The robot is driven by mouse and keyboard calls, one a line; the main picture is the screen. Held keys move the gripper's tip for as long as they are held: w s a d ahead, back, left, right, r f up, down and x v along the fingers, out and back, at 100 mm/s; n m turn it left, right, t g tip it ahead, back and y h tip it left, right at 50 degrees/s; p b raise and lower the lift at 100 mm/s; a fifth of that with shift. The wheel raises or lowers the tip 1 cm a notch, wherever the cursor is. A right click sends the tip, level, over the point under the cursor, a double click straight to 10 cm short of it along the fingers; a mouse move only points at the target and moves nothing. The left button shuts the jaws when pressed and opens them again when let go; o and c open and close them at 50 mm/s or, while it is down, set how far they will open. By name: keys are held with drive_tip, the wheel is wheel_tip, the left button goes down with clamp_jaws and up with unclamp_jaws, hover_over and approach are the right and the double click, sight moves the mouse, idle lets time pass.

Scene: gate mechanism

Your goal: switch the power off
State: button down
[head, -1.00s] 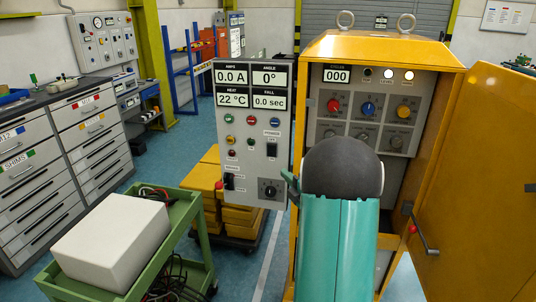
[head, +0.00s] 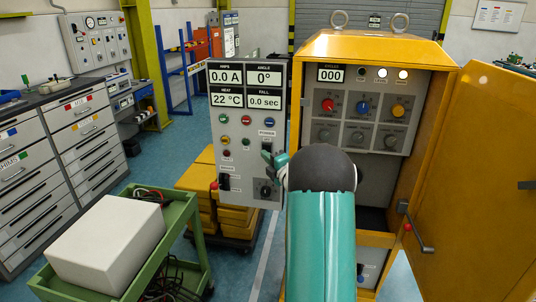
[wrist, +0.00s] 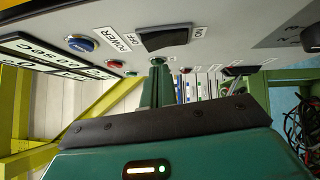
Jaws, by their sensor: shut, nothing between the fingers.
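The black power rocker switch (wrist: 163,39) is on the grey control panel (head: 235,185), with OFF and ON labels at its two ends in the wrist view. I cannot tell for sure which end is pressed in. In the head view the switch (head: 267,147) sits under the POWER label, just above my gripper (head: 274,160). My gripper (wrist: 158,64) is shut and empty. In the wrist view its fingertips are close to the panel, just below the switch; I cannot tell whether they touch. My forearm and dark wrist cover part of the cabinet.
A yellow cabinet (head: 300,80) with an open door (head: 485,180) stands to the right of the panel. A black knob (head: 266,190) is below the gripper. A green cart (head: 190,215) with a white box (head: 108,243) stands at the front left.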

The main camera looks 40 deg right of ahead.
sight(267, 150)
drive_tip(key=shift+w+d+r, duration=0.15)
drive_tip(key=shift+w+d, duration=0.45)
drive_tip(key=shift+d, duration=0.2)
drive_tip(key=shift+w+d+r+m+g, duration=0.1)
drive_tip(key=shift+d+m+g, duration=0.05)
drive_tip(key=shift+m+g, duration=0.15)
